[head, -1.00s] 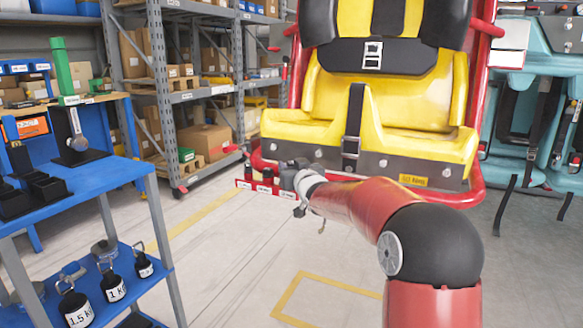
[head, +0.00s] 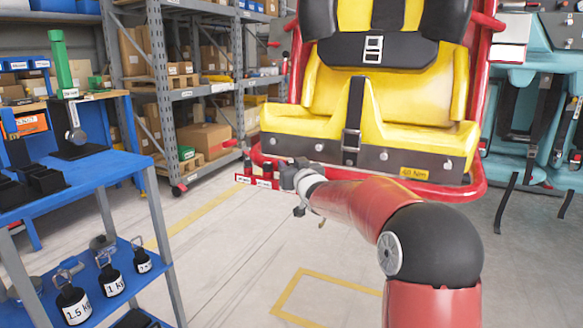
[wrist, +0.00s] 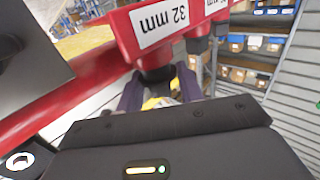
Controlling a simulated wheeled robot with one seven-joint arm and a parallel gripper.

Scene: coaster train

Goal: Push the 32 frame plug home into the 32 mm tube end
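The red tube end labelled "32 mm" (wrist: 163,20) is at the upper middle of the wrist view, its opening facing my gripper. A dark round plug (wrist: 157,76) sits at its mouth, in line with it; how deep it is in cannot be told. My gripper (wrist: 160,88) has one dark finger on each side of the plug, seemingly closed on it; the contact is partly hidden. In the head view my gripper (head: 297,178) is at the right end of the red labelled bracket (head: 257,182), below the yellow seat (head: 380,130); the plug is not discernible there.
A second labelled tube end (wrist: 200,35) is close to the right of the first in the wrist view. A blue table (head: 80,190) stands left; the floor between is clear.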

